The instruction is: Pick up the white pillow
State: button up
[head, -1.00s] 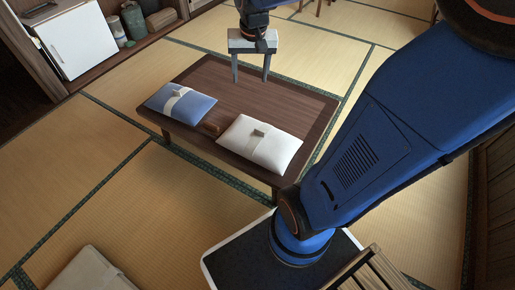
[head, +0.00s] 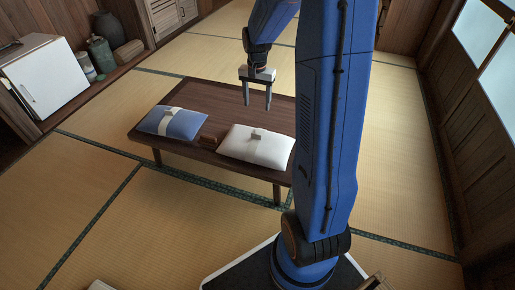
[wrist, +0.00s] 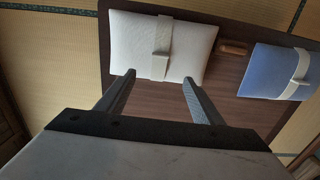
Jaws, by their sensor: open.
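The white pillow (head: 250,149), with a pale band and a small tab around its middle, lies flat at the near edge of the low dark wooden table (head: 225,98). In the wrist view the white pillow (wrist: 185,48) lies beyond the fingertips, towards the top of the picture. My gripper (head: 257,104) is open and empty, pointing down above the table, behind the pillow in the head view. In the wrist view my gripper (wrist: 160,78) has its two fingers spread apart. The pillow is not between them as far as I can tell.
A blue pillow (head: 168,123) with a white band lies left of the white one. A small brown block (head: 209,139) sits between them. A white cabinet (head: 45,76) and jars (head: 102,54) stand at the left wall. Open tatami (head: 405,150) surrounds the table.

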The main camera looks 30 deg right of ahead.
send_near(257, 131)
jog(key=s+a, duration=0.1)
jog(key=s, duration=0.2)
jog(key=s+a, duration=0.1)
jog(key=shift+s+a, duration=0.15)
jog(key=shift+a, duration=0.2)
jog(key=shift+a+f, duration=0.15)
jog(key=shift+f, duration=2.45)
grip_shut()
